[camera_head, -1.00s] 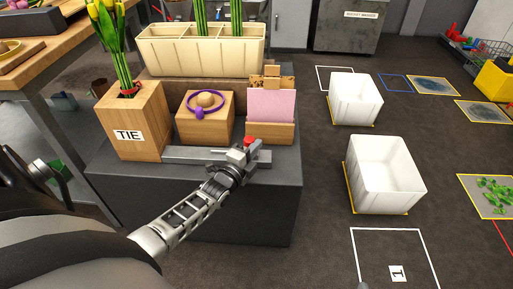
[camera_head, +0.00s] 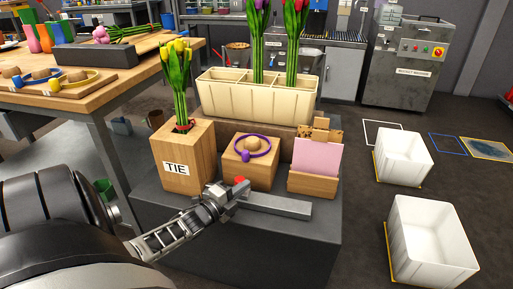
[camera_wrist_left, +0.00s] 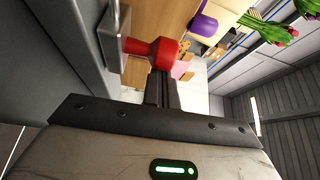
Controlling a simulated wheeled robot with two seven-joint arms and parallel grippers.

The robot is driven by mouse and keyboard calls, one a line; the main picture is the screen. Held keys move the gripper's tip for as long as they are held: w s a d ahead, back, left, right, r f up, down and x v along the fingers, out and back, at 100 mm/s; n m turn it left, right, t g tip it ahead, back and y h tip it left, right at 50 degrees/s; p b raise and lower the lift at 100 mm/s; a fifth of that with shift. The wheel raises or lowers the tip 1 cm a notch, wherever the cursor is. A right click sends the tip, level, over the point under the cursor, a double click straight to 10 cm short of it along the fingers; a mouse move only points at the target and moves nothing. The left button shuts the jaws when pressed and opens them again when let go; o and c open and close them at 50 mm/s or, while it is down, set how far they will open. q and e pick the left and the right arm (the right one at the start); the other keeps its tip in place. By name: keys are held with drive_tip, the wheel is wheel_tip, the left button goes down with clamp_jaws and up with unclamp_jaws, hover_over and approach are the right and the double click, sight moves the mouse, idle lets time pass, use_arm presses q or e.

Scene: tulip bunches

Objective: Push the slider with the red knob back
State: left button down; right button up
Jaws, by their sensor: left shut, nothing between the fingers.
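The red knob (camera_head: 239,181) stands at the left part of the grey slider rail (camera_head: 280,205), which lies on the dark stand in front of the wooden blocks. My left gripper (camera_head: 230,190) is shut and empty, right beside the knob, and hides the left part of the rail. In the left wrist view, the red knob (camera_wrist_left: 152,50) on its grey slider is just ahead of my shut left fingers (camera_wrist_left: 161,92). The knob is not between the fingers; I cannot tell whether they touch it. My right gripper is out of view.
Behind the rail stand the TIE block (camera_head: 188,155) with yellow tulips, a block with a purple ring (camera_head: 250,165) and a pink card holder (camera_head: 315,170). A cream planter (camera_head: 255,98) is behind them. White bins (camera_head: 430,240) stand on the floor at right.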

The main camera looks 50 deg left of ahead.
use_arm(q)
drive_tip(key=shift+s+a, duration=0.15)
drive_tip(key=shift+a, duration=0.1)
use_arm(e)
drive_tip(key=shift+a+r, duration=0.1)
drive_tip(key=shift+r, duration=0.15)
use_arm(q)
drive_tip(key=d, duration=0.1)
drive_tip(key=w+d+p, duration=0.1)
drive_tip(key=d, duration=0.1)
drive_tip(key=d+p, duration=0.1)
drive_tip(key=shift+w+d+r, duration=0.2)
drive_tip(key=shift+w+r, duration=0.1)
drive_tip(key=shift+w, duration=0.05)
drive_tip(key=s, duration=0.2)
drive_tip(key=s+p, duration=0.1)
drive_tip(key=s, duration=0.1)
drive_tip(key=shift+s+f, duration=0.2)
drive_tip(key=shift+s, duration=0.2)
drive_tip(key=shift+s+d+p, duration=0.15)
drive_tip(key=shift+s+p, duration=0.15)
drive_tip(key=shift+s, duration=2.3)
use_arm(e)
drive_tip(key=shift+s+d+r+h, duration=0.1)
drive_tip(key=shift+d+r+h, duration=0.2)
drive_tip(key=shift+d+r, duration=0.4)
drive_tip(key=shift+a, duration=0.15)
